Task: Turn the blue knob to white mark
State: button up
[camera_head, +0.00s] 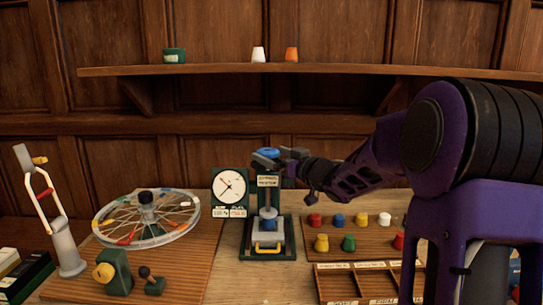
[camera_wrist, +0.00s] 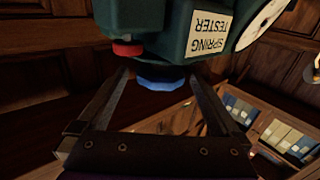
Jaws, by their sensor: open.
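The blue knob (camera_head: 267,152) sits at the top of the dark green spring tester (camera_head: 268,181). In the wrist view the knob (camera_wrist: 162,85) shows partly, below the green body labelled "SPRING TESTER" (camera_wrist: 211,32), which appears upside down. My gripper (camera_head: 284,157) is open at the knob, coming in from the right. In the wrist view its two fingers (camera_wrist: 160,80) lie to either side of the knob, with gaps visible; I cannot tell whether they touch it. I cannot make out a white mark. A red part (camera_wrist: 127,48) shows beside the knob.
A dial gauge (camera_head: 230,187) stands just left of the tester. A spoked wheel (camera_head: 147,218) lies further left. Several coloured knobs stand on a wooden board (camera_head: 360,246) to the right, behind a compartment tray (camera_head: 340,268). A shelf (camera_head: 220,70) runs above.

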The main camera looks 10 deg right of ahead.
jog(key=shift+w+a, duration=0.25)
jog(key=shift+w, duration=0.15)
jog(key=shift+c, duration=0.2)
jog(key=c, duration=1.2)
jog(key=shift+d+r+n+y+p, duration=0.1)
jog(key=shift+r+n+y+p, duration=0.25)
jog(key=shift+p, duration=0.65)
jog(key=shift+f+n+g+y+p, duration=0.2)
jog(key=shift+n+g+y+p, duration=0.25)
jog(key=shift+p, duration=0.5)
jog(key=shift+f+y, duration=0.15)
jog(key=shift+y, duration=0.15)
jog(key=o, duration=1.2)
jog(key=shift+o, duration=0.2)
